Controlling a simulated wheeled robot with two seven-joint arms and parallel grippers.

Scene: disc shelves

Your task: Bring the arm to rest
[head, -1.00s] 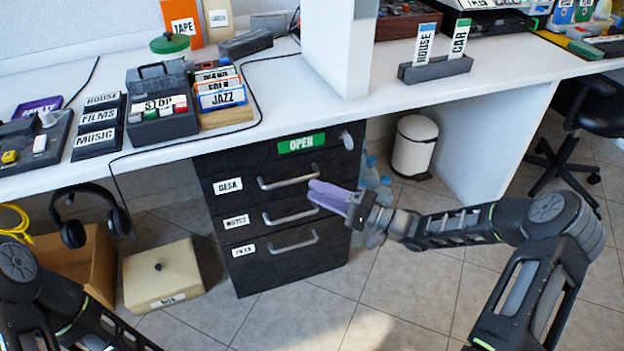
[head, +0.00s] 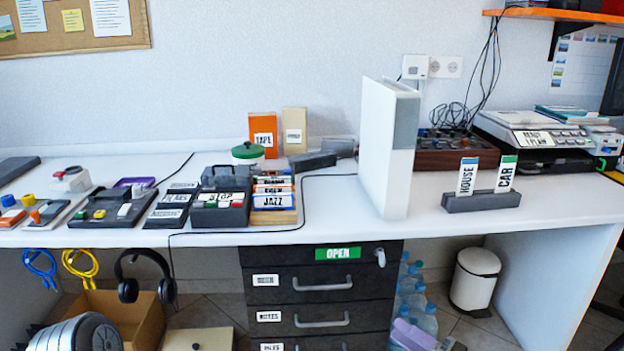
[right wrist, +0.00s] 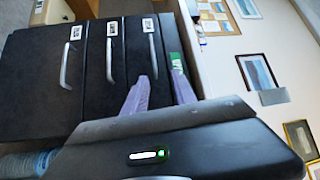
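My right gripper (head: 408,334) shows at the bottom edge of the head view, in front of the bottles and just right of the dark drawer unit (head: 372,290). Only its lilac fingers and a bit of dark body show there. In the right wrist view the two lilac fingers (right wrist: 160,80) stand apart with nothing between them. The drawer unit (right wrist: 88,75) lies beyond them, its drawers closed. My left gripper is out of view.
The white desk (head: 330,225) holds a white upright panel (head: 388,150), labelled discs in a rack (head: 478,200) and several devices. Below are water bottles (head: 418,310), a white bin (head: 474,278), headphones (head: 128,288) and a cardboard box (head: 140,318).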

